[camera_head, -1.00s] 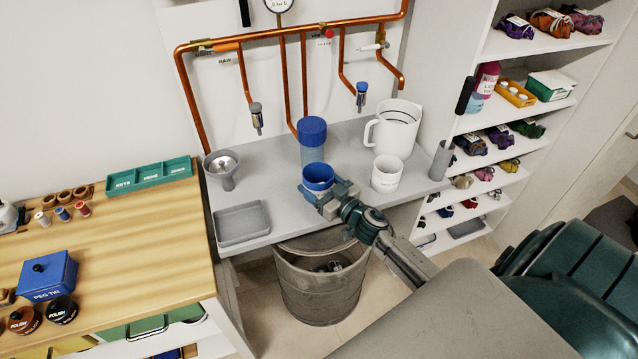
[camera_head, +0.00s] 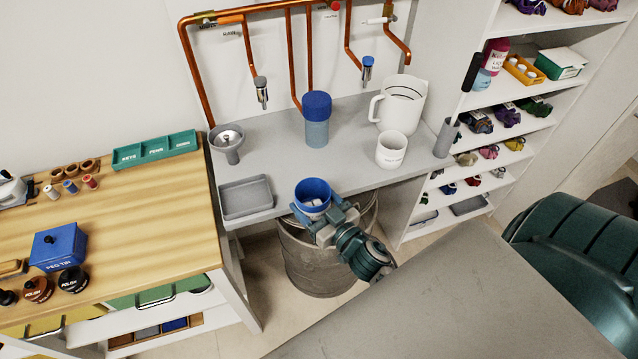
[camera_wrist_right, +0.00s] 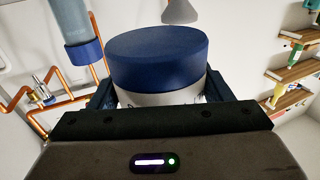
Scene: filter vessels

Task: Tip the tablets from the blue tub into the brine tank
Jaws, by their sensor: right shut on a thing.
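The blue tub (camera_head: 312,203) is open at the top and upright or nearly so, with white tablets visible inside. My right gripper (camera_head: 325,221) is shut on it and holds it in front of the counter's front edge. In the right wrist view, the tub (camera_wrist_right: 158,58) fills the space between the fingers, blue with a white printed band. A grey round vessel (camera_head: 316,278), which looks like the brine tank, stands on the floor below. The tub and my right arm hide much of its opening. My left gripper is not in view.
The grey counter (camera_head: 270,160) carries a blue-capped filter vessel (camera_head: 316,120), a white jug (camera_head: 402,103), a white cup (camera_head: 391,150), a funnel (camera_head: 228,143) and a grey tray (camera_head: 246,197). A wooden bench (camera_head: 150,225) is left, shelves (camera_head: 505,133) right.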

